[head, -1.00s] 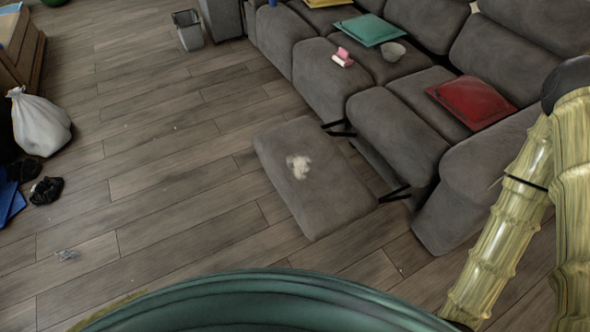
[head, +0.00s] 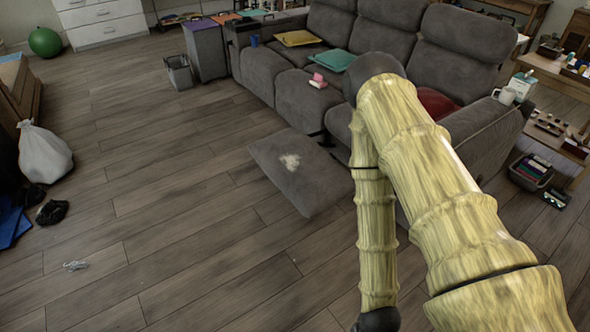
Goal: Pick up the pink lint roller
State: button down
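The pink lint roller (head: 318,80) lies on the grey sofa's seat in the head view, left of my raised arm. It is small in the picture, with a pink part and a paler part. My arm's yellowish links cross the right half of the view, just right of the roller. My gripper is not in view, so its opening and anything in it cannot be seen.
The grey sofa (head: 271,72) has its footrest (head: 313,187) extended. Teal (head: 333,60) and yellow (head: 298,38) cushions lie near the roller; my arm partly hides a red cushion (head: 436,103). A bin (head: 179,74) stands left. The floor left of the footrest is mostly open.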

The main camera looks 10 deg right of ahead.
aim_at(316, 81)
jog(key=z, duration=0.65)
jog(key=i, duration=0.8)
jog(key=z, duration=0.4)
